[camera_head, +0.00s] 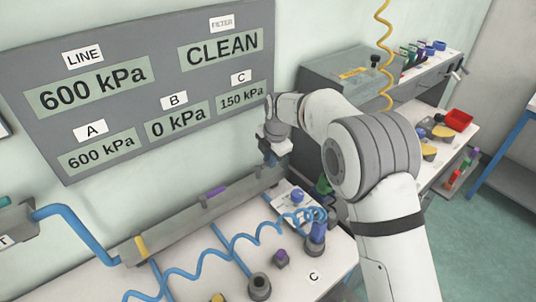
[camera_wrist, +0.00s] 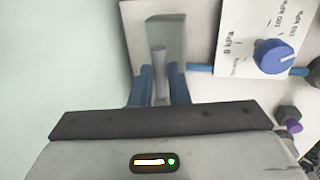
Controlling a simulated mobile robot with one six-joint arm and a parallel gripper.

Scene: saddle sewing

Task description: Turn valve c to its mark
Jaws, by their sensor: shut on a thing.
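My gripper (camera_head: 270,160) is at the right end of the grey rail (camera_head: 180,226), below the wall panel. In the wrist view, the two blue fingers of my gripper (camera_wrist: 158,85) are shut on a grey upright stem (camera_wrist: 159,58), with a pale grey block behind it. The stem carries no readable letter, so I cannot tell from a label that it is valve c; its mark is not visible. The wall display for C (camera_head: 241,97) reads 150 kPa.
A blue dial knob (camera_wrist: 272,56) on a white scale plate sits right of my gripper; it also shows in the head view (camera_head: 297,195). Coiled blue hoses (camera_head: 240,240) cross the bench. A yellow lever (camera_head: 140,245) and a purple lever (camera_head: 215,192) are farther left on the rail.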

